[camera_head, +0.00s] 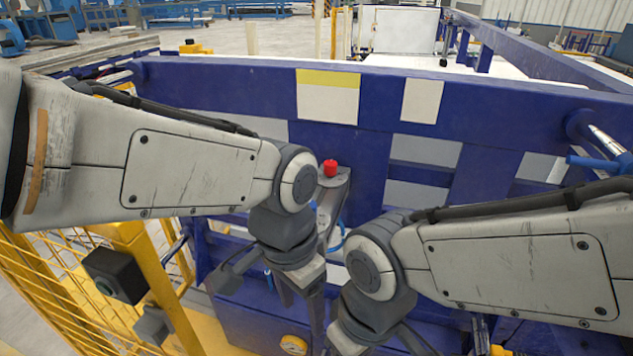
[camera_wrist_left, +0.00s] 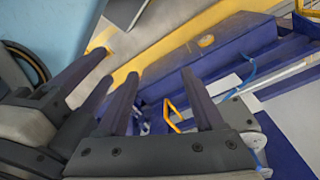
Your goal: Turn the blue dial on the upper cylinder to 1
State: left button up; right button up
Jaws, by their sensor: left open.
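I cannot make out a blue dial or its numbers for certain. A small blue piece (camera_head: 313,205) shows beside my left wrist, below a red knob (camera_head: 330,168) on a grey fitting; much of that fitting is hidden behind my left arm. My left gripper (camera_head: 301,300) points down in front of the blue frame, open and empty. Its two spread fingers also show in the left wrist view (camera_wrist_left: 160,80). My right gripper (camera_head: 370,345) is low, close to the right of the left one, with its fingertips cut off or hidden. Dark fingers beside my left gripper show in the wrist view.
A large blue frame (camera_head: 240,90) with pale panels stands across the front. A silver cylinder with a blue handle (camera_head: 590,162) is at the far right. Yellow mesh fencing (camera_head: 60,285) is at the lower left. My two wrists are close together, with little room between them.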

pick_arm(q)
jog(key=w+d+r+m+p, duration=0.1)
jog(key=w+r+m+p, duration=0.45)
jog(key=w+r, duration=1.15)
jog(key=shift+y, duration=0.4)
jog(key=f, duration=0.4)
jog(key=w+f+p, duration=0.1)
jog(key=f, duration=0.7)
jog(key=shift+w+f+p, duration=0.2)
jog(key=shift+w+p, duration=0.2)
pick_arm(e)
notch_tip(320, 180, up, 9)
jog(key=shift+a+f, duration=0.1)
pick_arm(q)
grip_shut()
